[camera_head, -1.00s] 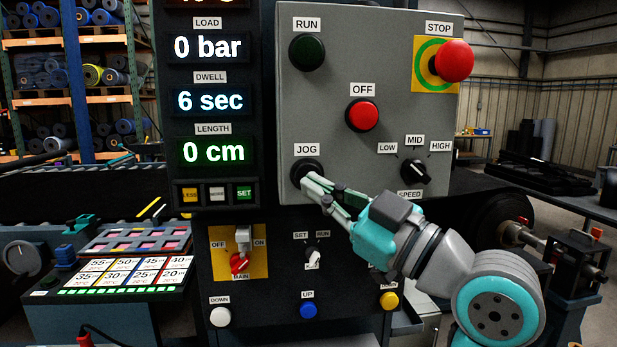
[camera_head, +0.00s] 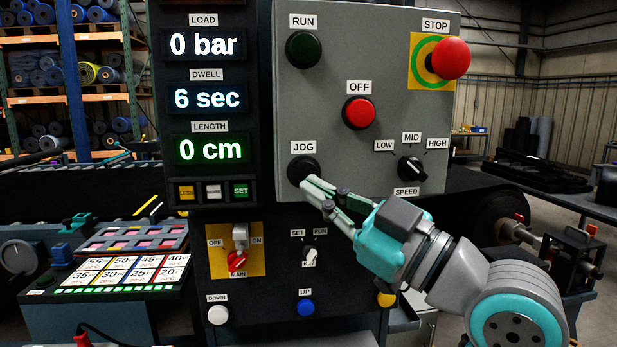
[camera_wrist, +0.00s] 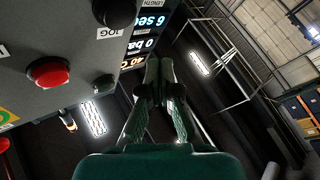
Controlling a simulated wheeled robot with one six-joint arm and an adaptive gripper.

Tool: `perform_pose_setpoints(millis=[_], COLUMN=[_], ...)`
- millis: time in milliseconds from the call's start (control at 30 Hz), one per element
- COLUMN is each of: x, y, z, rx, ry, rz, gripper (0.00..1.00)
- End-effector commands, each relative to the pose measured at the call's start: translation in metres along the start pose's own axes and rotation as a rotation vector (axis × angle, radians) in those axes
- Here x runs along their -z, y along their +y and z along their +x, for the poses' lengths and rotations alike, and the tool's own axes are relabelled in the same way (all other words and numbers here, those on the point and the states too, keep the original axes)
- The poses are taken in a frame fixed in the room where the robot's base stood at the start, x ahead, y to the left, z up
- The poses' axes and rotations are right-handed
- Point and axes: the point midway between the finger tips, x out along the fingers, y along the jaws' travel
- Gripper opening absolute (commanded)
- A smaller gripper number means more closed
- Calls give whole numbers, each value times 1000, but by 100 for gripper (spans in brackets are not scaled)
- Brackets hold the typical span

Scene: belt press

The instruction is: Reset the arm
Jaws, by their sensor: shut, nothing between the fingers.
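My gripper (camera_head: 308,186) is shut and empty in the head view. Its tips are just below the black JOG button (camera_head: 303,169), at the lower left of the grey control box (camera_head: 335,120). I cannot tell whether they touch the button. My teal and grey arm reaches in from the lower right. In the wrist view my gripper (camera_wrist: 158,65) points up with its fingers together. The JOG button (camera_wrist: 114,12) shows at the top left there, apart from the fingers.
The box also carries a RUN button (camera_head: 303,49), a red OFF button (camera_head: 359,113), a red STOP knob (camera_head: 451,58) and a SPEED dial (camera_head: 412,169). Below are the red MAIN switch (camera_head: 238,258), a SET/RUN switch (camera_head: 310,256), and white (camera_head: 218,314), blue (camera_head: 306,308) and yellow (camera_head: 386,299) buttons.

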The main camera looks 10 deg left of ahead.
Motion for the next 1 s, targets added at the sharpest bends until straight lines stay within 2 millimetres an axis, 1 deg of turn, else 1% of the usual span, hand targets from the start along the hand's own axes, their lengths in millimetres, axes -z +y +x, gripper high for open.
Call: perform_pose_setpoints(millis=[67,167,267,300,367,400,467,500,567,700,867,1000], x=[-6,-26,-58,-73,-95,-109,-130,-143,-162,-205,-248,-279], y=[0,0,-2,-3,-5,-6,-10,-13,-18,-32,-52,-74], z=[-2,-7,-18,-24,-34,-41,-52,-60,-73,-104,-145,-184], rx=[-8,-38,-89,-115,-153,-179,-218,-242,-281,-367,-463,-543], ry=[-6,-20,-45,-56,-74,-85,-103,-115,-133,-180,-233,-281], rz=[11,45,102,126,162,184,215,236,264,322,375,410], gripper=[0,0,0,0,0,0,0,0,0,0,0,0])
